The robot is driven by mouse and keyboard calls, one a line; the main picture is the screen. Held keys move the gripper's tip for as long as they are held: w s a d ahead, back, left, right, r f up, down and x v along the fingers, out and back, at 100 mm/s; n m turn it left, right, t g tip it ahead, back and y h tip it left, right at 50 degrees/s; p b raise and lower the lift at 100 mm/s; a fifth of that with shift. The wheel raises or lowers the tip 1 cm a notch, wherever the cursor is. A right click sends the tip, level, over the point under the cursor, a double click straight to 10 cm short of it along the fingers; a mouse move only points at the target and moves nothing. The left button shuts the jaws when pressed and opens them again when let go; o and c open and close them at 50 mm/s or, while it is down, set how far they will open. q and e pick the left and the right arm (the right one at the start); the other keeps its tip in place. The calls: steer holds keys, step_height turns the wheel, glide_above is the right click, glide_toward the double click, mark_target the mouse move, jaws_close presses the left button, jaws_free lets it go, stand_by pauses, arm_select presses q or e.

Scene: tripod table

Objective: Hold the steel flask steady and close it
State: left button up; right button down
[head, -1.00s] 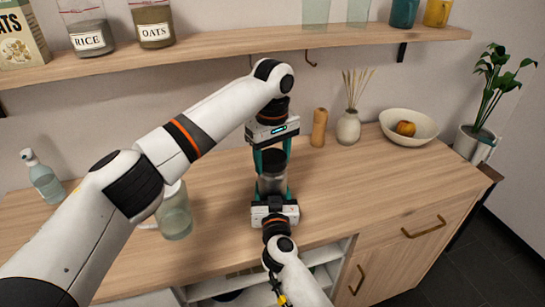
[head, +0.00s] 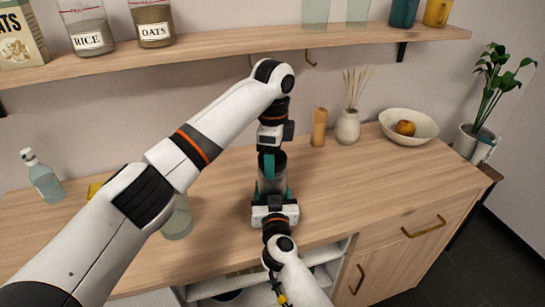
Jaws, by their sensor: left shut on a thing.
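The steel flask (head: 272,184) stands upright near the front of the wooden counter, with a dark lid (head: 281,158) at its top. My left gripper (head: 268,164) comes down from above and is shut on the lid; one teal finger shows in front and hides part of it. My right gripper (head: 272,192) reaches in from the front edge, its teal fingers on either side of the flask's lower body, shut on it. Whether the lid sits fully down is hidden by the finger.
A glass jug (head: 177,222) stands left of the flask, partly behind my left arm. A wooden mill (head: 319,127), reed vase (head: 348,127) and fruit bowl (head: 420,120) stand at the back. A shelf (head: 230,45) runs above.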

arm_select(q)
steer(key=m, duration=0.2)
steer(key=shift+m, duration=0.3)
steer(key=o, duration=1.2)
step_height(320, 180, up, 12)
steer(key=shift+r, duration=0.1)
arm_select(e)
steer(key=shift+c, duration=1.6)
jaws_free()
